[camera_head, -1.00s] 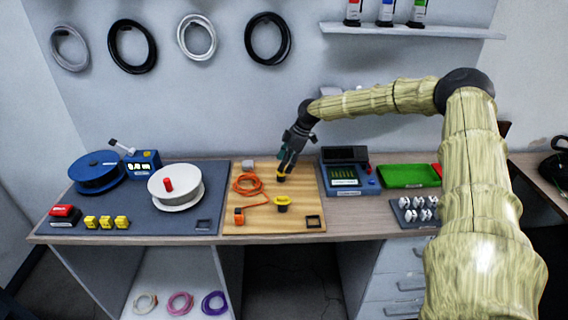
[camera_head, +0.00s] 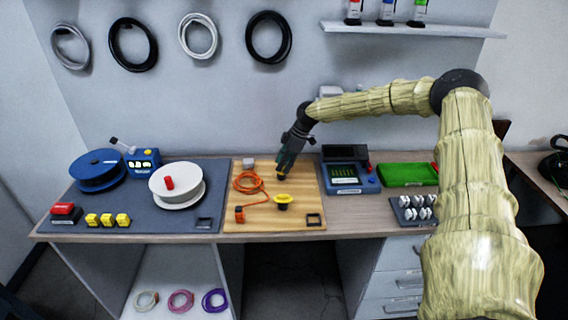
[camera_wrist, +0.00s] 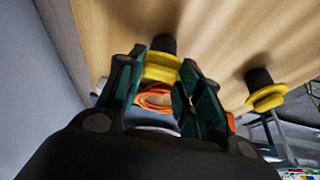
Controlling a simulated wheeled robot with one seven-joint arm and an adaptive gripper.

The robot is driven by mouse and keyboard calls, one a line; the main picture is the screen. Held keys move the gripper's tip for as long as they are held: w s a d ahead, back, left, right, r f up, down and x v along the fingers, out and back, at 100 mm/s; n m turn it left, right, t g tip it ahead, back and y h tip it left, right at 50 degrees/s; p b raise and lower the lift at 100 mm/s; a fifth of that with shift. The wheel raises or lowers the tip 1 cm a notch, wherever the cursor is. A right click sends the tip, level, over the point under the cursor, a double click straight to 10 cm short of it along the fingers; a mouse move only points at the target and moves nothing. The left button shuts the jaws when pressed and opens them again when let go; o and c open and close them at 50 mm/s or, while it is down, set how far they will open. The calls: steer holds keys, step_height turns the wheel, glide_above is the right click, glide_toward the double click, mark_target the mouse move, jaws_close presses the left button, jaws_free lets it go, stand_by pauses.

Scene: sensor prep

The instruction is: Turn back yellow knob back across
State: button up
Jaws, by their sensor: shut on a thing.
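My gripper (camera_head: 281,174) reaches down to the back part of the wooden board in the head view. In the wrist view its green-padded fingers (camera_wrist: 160,68) are closed on a yellow knob (camera_wrist: 163,66) with a dark end against the board. In the head view this knob is mostly hidden by the fingers. A second yellow knob (camera_head: 282,199), wide-rimmed, stands free on the board in front of my gripper. It also shows to the right in the wrist view (camera_wrist: 267,97). The turn angle of the held knob is hard to tell.
An orange cable coil (camera_head: 247,183) lies just left of my gripper on the wooden board (camera_head: 262,222). A blue instrument (camera_head: 346,178) stands close on the right.

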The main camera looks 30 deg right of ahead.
steer(key=shift+r+m, duration=0.15)
steer(key=shift+m, duration=0.15)
steer(key=m+t+h+p, duration=0.1)
steer(key=m, duration=0.1)
steer(key=shift+a+r+m, duration=0.1)
steer(key=shift+m, duration=0.2)
steer(key=m+h, duration=0.1)
steer(key=m, duration=0.1)
steer(key=m+t, duration=0.1)
steer(key=m, duration=0.2)
steer(key=shift+a+h, duration=0.15)
steer(key=shift+h, duration=0.25)
steer(key=m+h, duration=0.1)
steer(key=m, duration=0.1)
steer(key=m+h+b, duration=0.1)
steer(key=m, duration=0.2)
steer(key=shift+a, duration=0.2)
steer(key=shift+a+m+h+b, duration=0.15)
steer(key=shift+m+h+b, duration=0.65)
steer(key=shift+m, duration=1.4)
steer(key=o, duration=1)
steer(key=shift+f, duration=0.2)
steer(key=shift+s, duration=0.1)
